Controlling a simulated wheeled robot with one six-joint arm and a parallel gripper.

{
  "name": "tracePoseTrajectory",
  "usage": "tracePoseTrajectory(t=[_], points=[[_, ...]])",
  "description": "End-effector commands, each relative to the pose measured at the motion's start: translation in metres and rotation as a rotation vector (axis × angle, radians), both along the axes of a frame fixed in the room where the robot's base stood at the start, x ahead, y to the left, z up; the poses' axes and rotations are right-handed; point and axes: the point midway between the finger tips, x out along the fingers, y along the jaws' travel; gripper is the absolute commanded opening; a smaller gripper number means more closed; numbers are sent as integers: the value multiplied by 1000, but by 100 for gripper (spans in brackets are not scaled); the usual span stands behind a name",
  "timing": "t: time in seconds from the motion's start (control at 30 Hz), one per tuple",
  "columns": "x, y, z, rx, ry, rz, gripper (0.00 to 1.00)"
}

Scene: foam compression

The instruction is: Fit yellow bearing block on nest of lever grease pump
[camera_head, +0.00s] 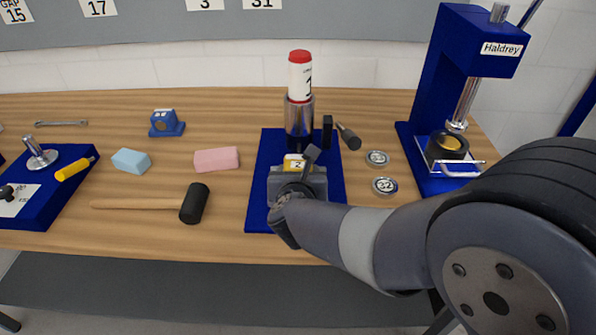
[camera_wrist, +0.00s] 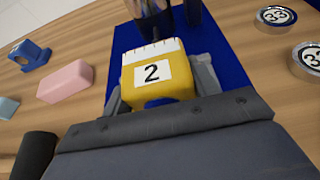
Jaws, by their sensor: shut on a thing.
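The yellow bearing block (camera_wrist: 158,75) has a white top edge and a white label reading 2. My gripper (camera_wrist: 160,92) is shut on it, with a grey finger at each side. In the head view the block (camera_head: 294,162) shows just beyond my gripper (camera_head: 298,168), over the blue base plate (camera_head: 258,185) of the pump. The pump has a metal cylinder (camera_head: 299,118) with a white, red-capped cartridge (camera_head: 300,75) standing on it. The nest is hidden by my gripper and the block. I cannot tell whether the block touches the plate.
A black mallet (camera_head: 195,203), pink block (camera_head: 217,159), light blue block (camera_head: 131,161) and blue bearing block (camera_head: 166,123) lie left. A dark-handled tool (camera_head: 348,136) and two round tins (camera_head: 385,186) lie right of the plate. A blue press (camera_head: 440,80) stands at far right.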

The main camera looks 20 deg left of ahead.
Motion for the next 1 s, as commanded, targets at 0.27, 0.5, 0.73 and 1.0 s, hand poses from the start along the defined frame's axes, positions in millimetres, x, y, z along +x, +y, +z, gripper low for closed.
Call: tracePoseTrajectory(t=[0.27,0.5,0.73,1.0], points=[[0,0,-3,2,-3,0,15],[0,0,-7,2,-4,0,15],[0,0,-10,2,-4,0,15],[0,0,-11,0,-2,0,72]])
